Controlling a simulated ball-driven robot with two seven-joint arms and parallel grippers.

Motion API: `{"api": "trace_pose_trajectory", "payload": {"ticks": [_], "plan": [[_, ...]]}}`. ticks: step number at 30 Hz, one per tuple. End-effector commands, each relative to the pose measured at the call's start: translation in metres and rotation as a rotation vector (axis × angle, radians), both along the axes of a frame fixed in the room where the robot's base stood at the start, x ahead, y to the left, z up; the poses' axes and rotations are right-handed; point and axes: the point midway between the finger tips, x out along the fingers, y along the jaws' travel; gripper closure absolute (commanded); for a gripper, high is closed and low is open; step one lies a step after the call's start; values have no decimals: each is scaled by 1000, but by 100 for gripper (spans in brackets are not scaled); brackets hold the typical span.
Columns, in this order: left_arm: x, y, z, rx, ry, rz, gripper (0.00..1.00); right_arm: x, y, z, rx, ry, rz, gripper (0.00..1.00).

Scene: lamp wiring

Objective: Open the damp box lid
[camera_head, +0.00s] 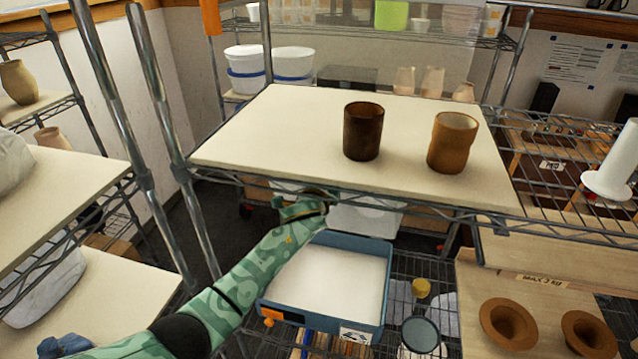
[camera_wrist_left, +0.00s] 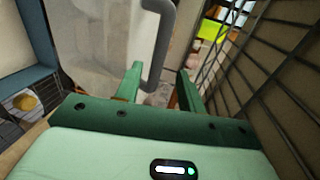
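The damp box (camera_head: 263,293) is a blue tray-like box with a white inside, below the upper shelf in the head view. Its blue edge (camera_wrist_left: 36,82) shows at the left of the left wrist view. A pale translucent panel (camera_head: 368,220), which looks like its lid, stands raised behind the box. It fills the upper left of the left wrist view (camera_wrist_left: 90,45) and bears a grey bar handle (camera_wrist_left: 160,35). My left gripper (camera_head: 312,200) is open by the panel under the shelf; its fingers (camera_wrist_left: 160,70) are apart with the handle's end between or just beyond them. Contact is unclear.
The upper shelf board (camera_head: 270,130) lies close over my left gripper and holds a dark cup (camera_head: 362,131) and a brown cup (camera_head: 452,142). Wire racking (camera_wrist_left: 265,65) runs close on the right in the wrist view. Brown bowls (camera_head: 508,323) stand at right.

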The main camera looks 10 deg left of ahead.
Motion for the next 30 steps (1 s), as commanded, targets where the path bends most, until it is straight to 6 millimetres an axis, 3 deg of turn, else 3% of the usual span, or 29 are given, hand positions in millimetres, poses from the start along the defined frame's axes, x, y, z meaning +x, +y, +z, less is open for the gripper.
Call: {"api": "trace_pose_trajectory", "payload": {"ticks": [6, 12, 23, 28, 30], "plan": [[-45, 2, 8, -1, -1, -1, 61, 1, 0, 4, 0, -1, 0, 64], [-71, 2, 14, 0, -1, 0, 61, 1, 1, 3, 0, -1, 0, 64], [-78, 3, 17, 0, -2, 0, 61, 1, 1, 3, 0, -1, 0, 64], [-79, 2, 6, -1, 1, 0, 100, 1, 1, -7, 0, -1, 0, 64], [-79, 2, -13, -8, 5, 2, 100, 1, 1, -24, 1, -1, 0, 64]]}}
